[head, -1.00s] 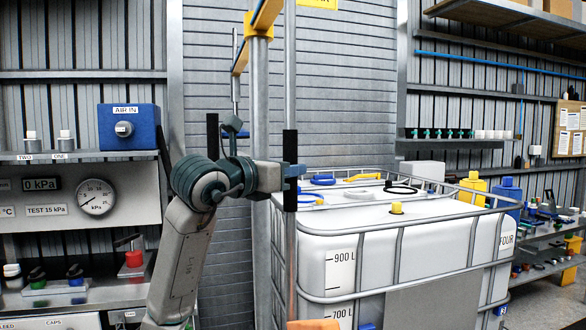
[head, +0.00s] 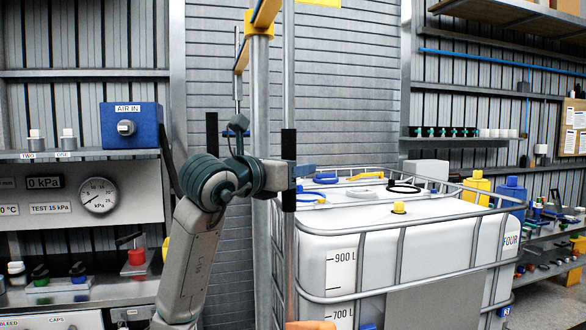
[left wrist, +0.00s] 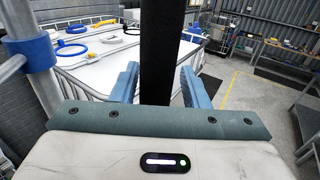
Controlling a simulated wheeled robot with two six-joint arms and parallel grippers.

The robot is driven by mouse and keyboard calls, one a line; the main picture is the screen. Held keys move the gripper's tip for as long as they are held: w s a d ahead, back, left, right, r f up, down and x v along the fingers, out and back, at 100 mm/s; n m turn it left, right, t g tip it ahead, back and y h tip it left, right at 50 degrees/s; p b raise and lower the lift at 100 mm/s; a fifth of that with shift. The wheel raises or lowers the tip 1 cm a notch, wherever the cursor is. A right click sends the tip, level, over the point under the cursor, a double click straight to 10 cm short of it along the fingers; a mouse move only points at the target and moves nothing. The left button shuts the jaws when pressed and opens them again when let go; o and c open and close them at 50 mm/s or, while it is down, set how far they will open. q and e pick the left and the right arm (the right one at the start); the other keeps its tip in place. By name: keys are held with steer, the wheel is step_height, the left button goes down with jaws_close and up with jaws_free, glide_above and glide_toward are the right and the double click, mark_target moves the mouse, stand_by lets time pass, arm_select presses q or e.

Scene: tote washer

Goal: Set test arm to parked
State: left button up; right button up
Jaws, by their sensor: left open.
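A yellow overhead arm (head: 266,12) runs across the top, with a yellow collar on a grey post (head: 260,95). A thin upright rod in front carries a black grip (head: 289,150); which part is the test arm's handle is not labelled. My left gripper (head: 303,180) is at the black grip's lower half. In the left wrist view the black grip (left wrist: 157,50) stands upright between the two blue fingers of my left gripper (left wrist: 159,86), with gaps on both sides. The fingers are open.
A shelf with a blue AIR IN box (head: 145,125) and a gauge panel (head: 125,193) are on the left. Clear floor (left wrist: 235,85) shows in the left wrist view.

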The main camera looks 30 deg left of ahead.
arm_select(q)
steer(key=s+a+b, duration=0.1)
steer(key=s+b, duration=0.4)
steer(key=s, duration=0.5)
steer(key=shift+s, duration=0.25)
steer(key=shift+a, duration=0.1)
